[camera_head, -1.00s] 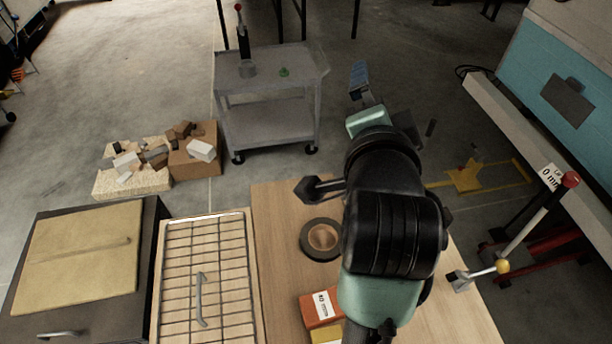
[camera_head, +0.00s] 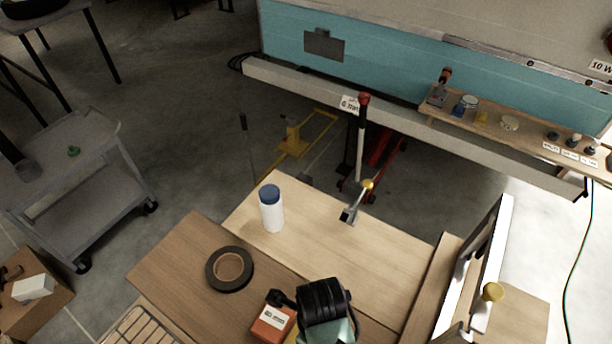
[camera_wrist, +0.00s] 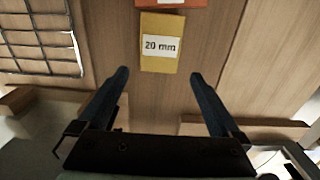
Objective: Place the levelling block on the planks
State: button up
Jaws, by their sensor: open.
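A yellow block labelled "20 mm" (camera_wrist: 160,44) lies on the wooden bench top in the wrist view. An orange block (camera_wrist: 172,3) lies directly beyond it; this orange block with a white label also shows in the head view (camera_head: 270,324), beside my arm. My gripper (camera_wrist: 158,76) is open and empty, its two dark fingers pointing at the yellow block from its near side, one to each side of its near end. My arm hides the gripper and most of the yellow block in the head view. I cannot clearly make out the planks.
On the bench (camera_head: 175,265) stand a tape roll (camera_head: 229,268) and a white bottle with a blue cap (camera_head: 271,209). A red-topped lever (camera_head: 361,140) rises beyond it, before the teal camper (camera_head: 385,50). A grey cart (camera_head: 80,190) stands left. A wire rack (camera_wrist: 35,40) lies beside the blocks.

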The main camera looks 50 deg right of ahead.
aim_at(291, 339)
notch_tip(291, 339, down, 3)
jog(key=shift+f, duration=0.1)
jog(key=shift+s+f, duration=0.1)
jog(key=shift+f, duration=2.6)
jog(key=shift+r, duration=0.1)
jog(key=c, duration=1.4)
